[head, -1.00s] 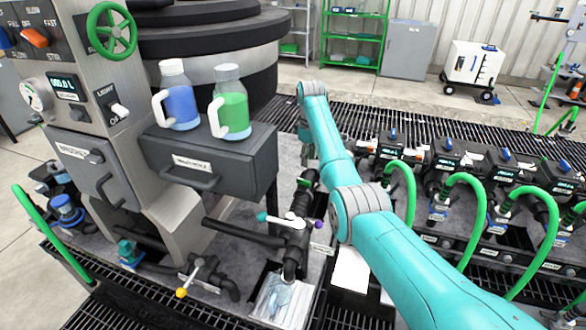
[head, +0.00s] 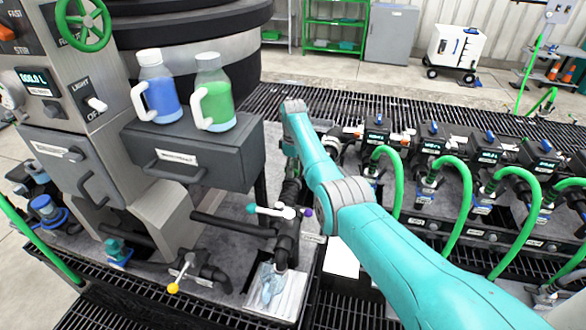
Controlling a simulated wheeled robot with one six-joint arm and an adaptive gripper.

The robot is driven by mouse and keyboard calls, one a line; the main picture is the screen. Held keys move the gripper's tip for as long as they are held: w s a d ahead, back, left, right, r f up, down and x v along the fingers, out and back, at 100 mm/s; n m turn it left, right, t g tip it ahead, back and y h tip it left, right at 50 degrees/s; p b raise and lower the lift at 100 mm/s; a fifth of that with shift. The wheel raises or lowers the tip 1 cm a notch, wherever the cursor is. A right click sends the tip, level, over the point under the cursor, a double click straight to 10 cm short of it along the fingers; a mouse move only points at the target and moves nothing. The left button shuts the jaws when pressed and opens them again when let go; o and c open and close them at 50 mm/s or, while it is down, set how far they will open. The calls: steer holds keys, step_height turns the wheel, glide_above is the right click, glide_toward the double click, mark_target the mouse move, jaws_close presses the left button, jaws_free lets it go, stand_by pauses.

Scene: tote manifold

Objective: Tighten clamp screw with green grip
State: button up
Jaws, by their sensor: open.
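A pipe fitting in the middle of the head view carries a white-hubbed crossbar with a teal-green grip (head: 251,208) at its left end. A purple grip (head: 308,212) is at its right end. I cannot tell for sure whether this is the clamp screw. My teal arm reaches from the lower right to the upper middle, just right of this fitting. My gripper is not clearly visible; the far end of the arm is hidden behind its links or among dark fittings.
A grey drawer box (head: 195,155) bears a blue bottle (head: 160,98) and a green bottle (head: 219,100). A yellow-tipped lever (head: 174,287) is at lower left. Green hoses (head: 456,200) loop over a row of dark units at right. A metal tray (head: 273,300) lies below the fitting.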

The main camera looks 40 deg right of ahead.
jaws_close()
steer(key=shift+m, duration=0.4)
